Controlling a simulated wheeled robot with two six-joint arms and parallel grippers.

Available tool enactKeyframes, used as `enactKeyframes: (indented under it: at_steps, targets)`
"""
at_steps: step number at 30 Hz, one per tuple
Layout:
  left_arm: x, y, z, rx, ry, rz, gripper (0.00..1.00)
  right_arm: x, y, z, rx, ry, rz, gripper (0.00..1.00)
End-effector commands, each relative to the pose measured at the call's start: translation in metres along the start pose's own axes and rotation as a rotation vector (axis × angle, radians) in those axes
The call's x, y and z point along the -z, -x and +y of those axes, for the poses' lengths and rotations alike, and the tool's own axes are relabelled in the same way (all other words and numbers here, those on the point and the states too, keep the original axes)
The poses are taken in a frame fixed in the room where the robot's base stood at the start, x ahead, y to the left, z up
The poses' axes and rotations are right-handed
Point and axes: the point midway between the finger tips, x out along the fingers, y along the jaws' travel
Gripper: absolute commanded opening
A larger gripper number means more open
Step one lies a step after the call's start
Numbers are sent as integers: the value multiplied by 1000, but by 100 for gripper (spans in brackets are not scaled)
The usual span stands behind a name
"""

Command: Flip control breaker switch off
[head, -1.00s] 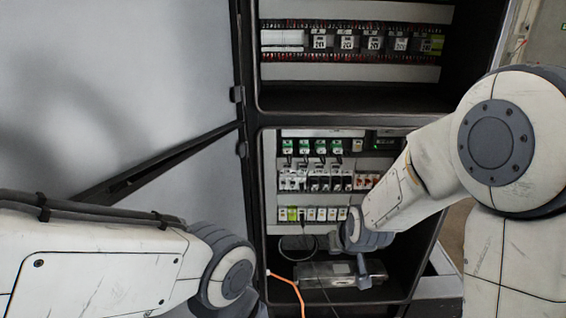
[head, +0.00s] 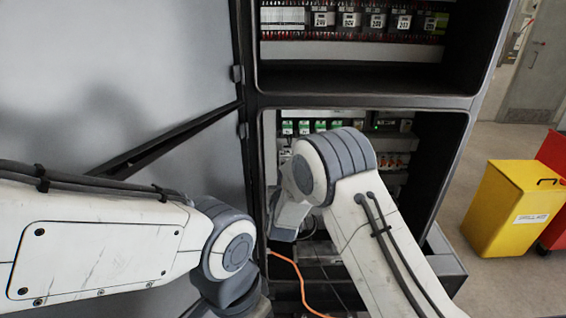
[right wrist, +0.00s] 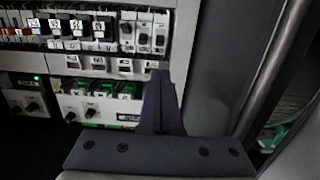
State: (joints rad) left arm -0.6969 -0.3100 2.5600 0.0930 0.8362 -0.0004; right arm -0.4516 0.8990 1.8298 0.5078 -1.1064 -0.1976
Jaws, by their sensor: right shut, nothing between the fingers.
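The open cabinet's lower bay (head: 425,150) holds rows of breakers and modules in the head view, largely hidden behind my right arm. In the right wrist view, a row of breakers with dark toggles (right wrist: 75,28) runs along the top, with a few white breakers with black toggles (right wrist: 145,38) at its right end. I cannot tell which is the control breaker. My right gripper (right wrist: 160,80) is shut and empty, its fingertips just below those white breakers in the picture; contact is unclear. It is hidden in the head view. My left gripper is not visible; only its arm shows.
Green modules (right wrist: 100,92) and a unit with a green light (right wrist: 38,79) sit low in the wrist view. An orange cable (head: 290,262) hangs at the bay's lower left. The grey cabinet door (head: 120,70) is at left. A yellow bin (head: 512,210) stands right.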

Motion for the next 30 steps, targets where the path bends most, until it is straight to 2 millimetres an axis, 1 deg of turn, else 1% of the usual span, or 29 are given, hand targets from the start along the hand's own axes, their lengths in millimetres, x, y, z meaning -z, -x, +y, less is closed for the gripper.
enactKeyframes:
  at_steps: [5,8,11,18,21,25,30]
  targets:
    - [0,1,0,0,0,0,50,0,-2,0,0,0,-1,0]
    - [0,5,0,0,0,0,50,1,-10,1,-1,-1,-2,0]
    - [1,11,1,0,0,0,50,2,-24,2,-2,-1,-2,0]
    - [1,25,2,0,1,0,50,2,-64,1,-1,-1,-1,0]
    - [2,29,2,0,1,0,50,1,-78,1,0,0,-2,0]
    - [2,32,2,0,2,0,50,1,-90,1,-1,-1,-2,0]
    - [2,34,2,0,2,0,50,0,-98,1,0,-1,-3,0]
